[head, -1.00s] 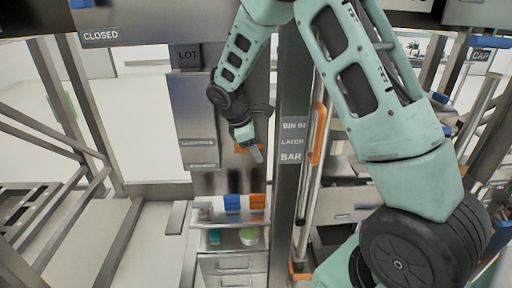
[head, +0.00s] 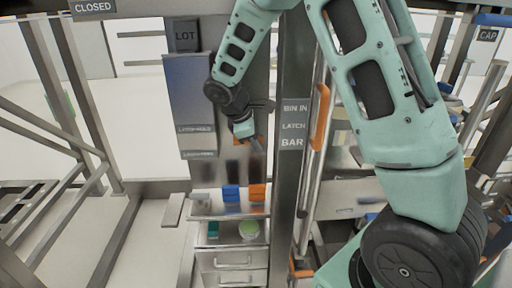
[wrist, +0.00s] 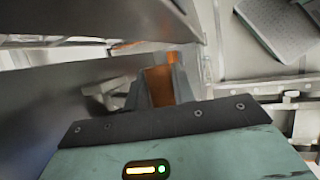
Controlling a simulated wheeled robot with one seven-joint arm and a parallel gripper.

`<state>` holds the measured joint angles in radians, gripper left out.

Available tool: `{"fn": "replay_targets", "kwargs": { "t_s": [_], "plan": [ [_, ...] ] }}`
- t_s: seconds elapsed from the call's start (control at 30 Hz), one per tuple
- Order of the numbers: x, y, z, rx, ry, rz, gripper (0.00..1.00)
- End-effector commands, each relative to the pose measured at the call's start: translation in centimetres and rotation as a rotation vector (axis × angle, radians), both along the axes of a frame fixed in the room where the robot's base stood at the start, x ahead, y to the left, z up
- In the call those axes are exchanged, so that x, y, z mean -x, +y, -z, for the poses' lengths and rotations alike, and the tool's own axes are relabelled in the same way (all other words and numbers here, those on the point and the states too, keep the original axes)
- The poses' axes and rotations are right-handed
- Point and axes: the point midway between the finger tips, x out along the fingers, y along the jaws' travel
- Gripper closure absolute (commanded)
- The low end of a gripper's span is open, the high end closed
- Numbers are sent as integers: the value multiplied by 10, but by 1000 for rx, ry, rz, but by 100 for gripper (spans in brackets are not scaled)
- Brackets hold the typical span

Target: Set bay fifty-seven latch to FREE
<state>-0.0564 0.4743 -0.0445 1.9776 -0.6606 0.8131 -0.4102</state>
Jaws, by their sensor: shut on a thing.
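My gripper (head: 254,143) is in front of a grey metal panel, just left of the post lettered BIN IN, LATCH, BAR (head: 293,126). It is shut on an orange piece, which looks like the latch handle (wrist: 158,86). In the wrist view the orange piece shows between the dark fingers (wrist: 166,88). Much of the handle is hidden by the gripper. Left of it, a small plate (head: 196,128) seems to read LATCH-HOLD. A lower plate (head: 199,154) is too blurred to read. I see no bay number that I can read.
An orange vertical handle (head: 320,117) is on a rail right of the post. Below are a shelf with blue blocks (head: 231,193) and an orange block (head: 257,191), a green round item (head: 249,229) and drawers (head: 234,262). Metal frames stand at left.

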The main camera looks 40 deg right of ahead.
Motion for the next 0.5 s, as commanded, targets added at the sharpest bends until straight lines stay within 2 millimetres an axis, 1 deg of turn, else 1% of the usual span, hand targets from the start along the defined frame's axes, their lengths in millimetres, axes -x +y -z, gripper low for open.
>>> {"fn": "replay_targets", "kwargs": {
  "t_s": [0.03,0.5],
  "plan": [
    [1,3,15,14,-24,-5,100],
    [3,4,48,168,-256,-5,100]
  ]
}}
